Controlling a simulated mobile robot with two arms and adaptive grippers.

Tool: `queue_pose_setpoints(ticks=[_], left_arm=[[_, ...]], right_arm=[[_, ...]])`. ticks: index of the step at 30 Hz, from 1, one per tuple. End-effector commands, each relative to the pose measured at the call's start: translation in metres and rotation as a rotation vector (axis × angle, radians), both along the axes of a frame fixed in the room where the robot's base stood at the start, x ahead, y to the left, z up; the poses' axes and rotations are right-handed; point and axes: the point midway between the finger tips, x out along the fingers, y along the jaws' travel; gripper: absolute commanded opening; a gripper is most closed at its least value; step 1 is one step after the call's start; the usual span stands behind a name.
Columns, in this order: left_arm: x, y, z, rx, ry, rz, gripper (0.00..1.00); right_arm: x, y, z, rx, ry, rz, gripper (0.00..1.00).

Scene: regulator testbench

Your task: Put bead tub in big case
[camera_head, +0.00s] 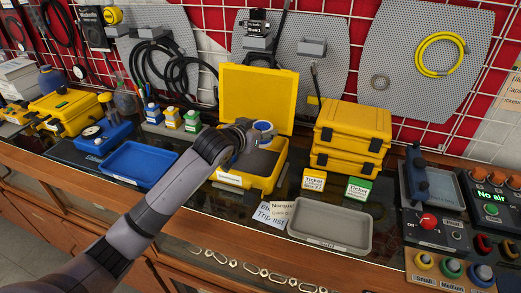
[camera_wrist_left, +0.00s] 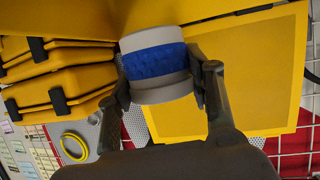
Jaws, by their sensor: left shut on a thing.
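The bead tub (camera_head: 264,127) is a small round grey tub with a blue band, seen close up in the left wrist view (camera_wrist_left: 156,66). My left gripper (camera_head: 252,136) is shut on it, with one finger on each side of the tub in the left wrist view (camera_wrist_left: 160,88). The big case is yellow and open, its lid (camera_head: 258,93) standing up at the back and its base (camera_head: 232,179) on the bench. The tub appears over the base, in front of the lid. My arm hides part of the case's left side. My right gripper is not in view.
Two closed yellow cases (camera_head: 350,136) are stacked right of the big case. A blue tray (camera_head: 140,164) lies to its left and a grey tray (camera_head: 331,226) to its front right. Two ticket boxes (camera_head: 357,189) stand nearby. Small bottles (camera_head: 172,117) stand at the back left.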

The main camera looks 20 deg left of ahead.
Motion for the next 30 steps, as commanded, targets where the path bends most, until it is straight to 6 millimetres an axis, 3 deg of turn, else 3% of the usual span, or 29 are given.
queue_pose_setpoints(ticks=[15, 28, 29, 30], left_arm=[[0.000, 0.000, -0.064, 0.001, -0.001, 0.000, 0.17], [0.000, 0.000, -0.071, 0.000, -0.002, 0.000, 0.17], [0.000, 0.000, -0.071, 0.000, -0.002, 0.000, 0.49], [0.000, 0.000, -0.071, 0.000, -0.002, 0.000, 0.52]], right_arm=[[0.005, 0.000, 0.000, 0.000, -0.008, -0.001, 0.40], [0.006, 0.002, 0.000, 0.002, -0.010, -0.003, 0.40], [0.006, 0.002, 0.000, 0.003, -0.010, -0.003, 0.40], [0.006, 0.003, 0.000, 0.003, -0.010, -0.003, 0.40]])
